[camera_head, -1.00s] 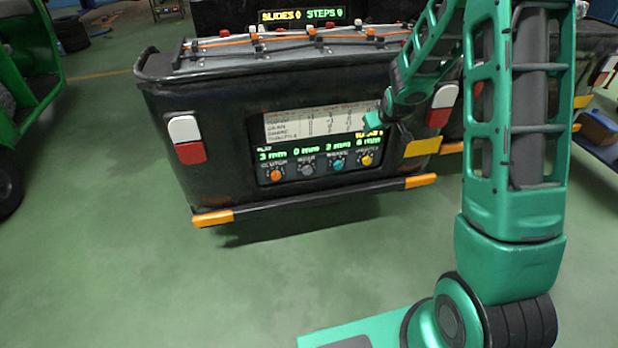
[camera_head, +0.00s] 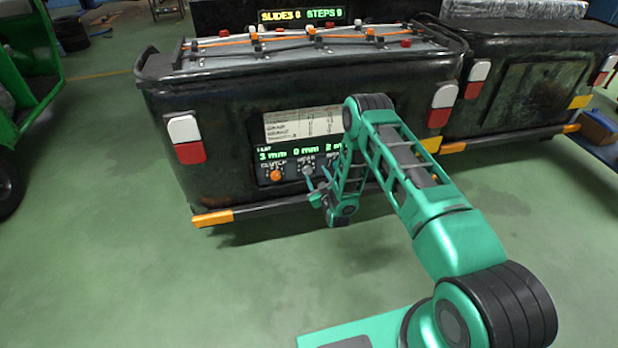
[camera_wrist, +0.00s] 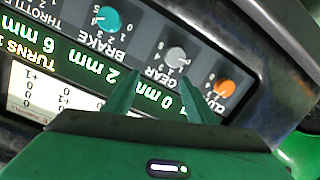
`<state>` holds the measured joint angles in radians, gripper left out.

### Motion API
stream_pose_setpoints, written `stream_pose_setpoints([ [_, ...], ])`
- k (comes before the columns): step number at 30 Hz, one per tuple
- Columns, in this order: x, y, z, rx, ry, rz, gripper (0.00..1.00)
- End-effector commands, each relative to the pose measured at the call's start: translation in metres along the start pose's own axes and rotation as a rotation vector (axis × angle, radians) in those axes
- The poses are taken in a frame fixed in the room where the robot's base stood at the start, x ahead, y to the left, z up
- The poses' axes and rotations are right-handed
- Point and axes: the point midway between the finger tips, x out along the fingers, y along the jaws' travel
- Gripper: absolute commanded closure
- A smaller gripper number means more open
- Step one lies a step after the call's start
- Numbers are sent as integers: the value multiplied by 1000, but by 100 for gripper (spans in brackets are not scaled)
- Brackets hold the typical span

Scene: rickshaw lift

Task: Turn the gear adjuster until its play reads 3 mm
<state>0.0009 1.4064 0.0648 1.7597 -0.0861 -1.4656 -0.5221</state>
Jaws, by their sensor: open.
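The gear adjuster (camera_head: 307,170) is a grey knob in the panel on the rickshaw's black end. It also shows in the wrist view (camera_wrist: 177,57), upside down, between the orange clutch knob (camera_wrist: 224,88) and the teal brake knob (camera_wrist: 106,19). The green gear readout (camera_wrist: 163,98) shows 0 mm. My gripper (camera_head: 318,187) is just in front of the panel, close to the gear adjuster. In the wrist view my gripper's fingers (camera_wrist: 160,80) are apart and empty, pointing toward the grey knob, which appears just beyond their tips.
The clutch reads 3 mm, the brake 2 mm (camera_wrist: 97,70) and the throttle 6 mm (camera_wrist: 30,45). A white chart (camera_head: 300,124) sits above the readouts. A bumper bar (camera_head: 275,207) with orange ends runs below the panel. Green floor in front is clear.

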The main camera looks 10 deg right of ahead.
Motion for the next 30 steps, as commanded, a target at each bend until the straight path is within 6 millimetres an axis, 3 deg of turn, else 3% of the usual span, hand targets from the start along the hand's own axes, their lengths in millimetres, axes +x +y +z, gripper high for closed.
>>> stream_pose_setpoints([
  [1,-7,-12,14,2,20,10,49],
  [6,-26,-31,37,2,89,52,49],
  [14,-31,-38,46,2,124,78,49],
  [30,52,-31,36,2,124,78,49],
])
